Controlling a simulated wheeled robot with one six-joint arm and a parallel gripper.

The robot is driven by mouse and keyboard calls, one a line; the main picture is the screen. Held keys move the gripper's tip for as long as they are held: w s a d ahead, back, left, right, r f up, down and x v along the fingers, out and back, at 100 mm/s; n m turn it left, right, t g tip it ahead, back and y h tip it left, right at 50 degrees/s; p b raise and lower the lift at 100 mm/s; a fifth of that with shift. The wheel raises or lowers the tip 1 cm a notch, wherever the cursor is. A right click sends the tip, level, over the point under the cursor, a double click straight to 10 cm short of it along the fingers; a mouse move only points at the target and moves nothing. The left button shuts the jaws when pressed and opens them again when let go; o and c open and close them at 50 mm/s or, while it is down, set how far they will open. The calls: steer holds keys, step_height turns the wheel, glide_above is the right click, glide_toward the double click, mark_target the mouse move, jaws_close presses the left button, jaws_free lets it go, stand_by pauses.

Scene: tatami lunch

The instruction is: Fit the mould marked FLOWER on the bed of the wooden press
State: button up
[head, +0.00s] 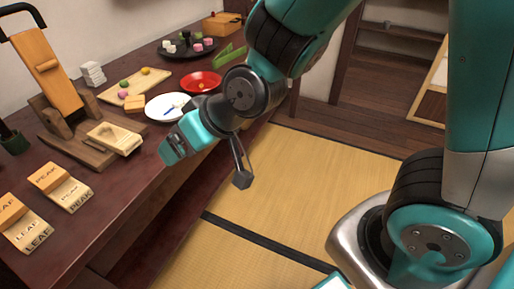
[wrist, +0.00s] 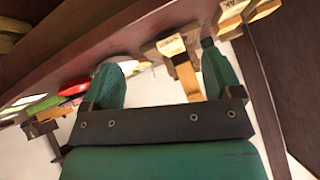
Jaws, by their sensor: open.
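The wooden press (head: 48,70) stands at the left of the dark red counter, with its orange-brown lever arm tilted up. A pale wooden mould (head: 115,138) lies at the right end of the press's base, near the counter's front edge; I cannot read a mark on it. Moulds marked PEAK (head: 68,194) and LEAF (head: 28,235) lie at the front left. No FLOWER mark is legible. My gripper (head: 172,150) is open and empty, to the right of the pale mould and apart from it. In the wrist view its two fingers (wrist: 160,60) stand apart, with the press's lever (wrist: 187,80) beyond them.
Behind my gripper are a white plate (head: 168,107), a red dish (head: 202,82) and a wooden board (head: 130,92) with sweets. A dark tray (head: 188,48) of sweets stands at the back. Tatami floor (head: 290,190) is open to the right of the counter.

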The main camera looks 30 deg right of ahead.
steer(key=s+d+r+n+g+h, duration=0.1)
steer(key=s+d+r+g, duration=0.1)
steer(key=s, duration=0.5)
steer(key=s+d+r+n+g, duration=0.1)
steer(key=s+d+r+g, duration=0.2)
steer(key=s, duration=0.4)
step_height(320, 180, up, 2)
steer(key=shift+s+d+r+n+g+h, duration=0.15)
steer(key=shift+s+d+n+g+h, duration=0.2)
steer(key=shift+g, duration=0.35)
steer(key=shift+w+a, duration=0.1)
step_height(320, 180, up, 20)
steer(key=p, duration=2)
steer(key=shift+r, duration=0.2)
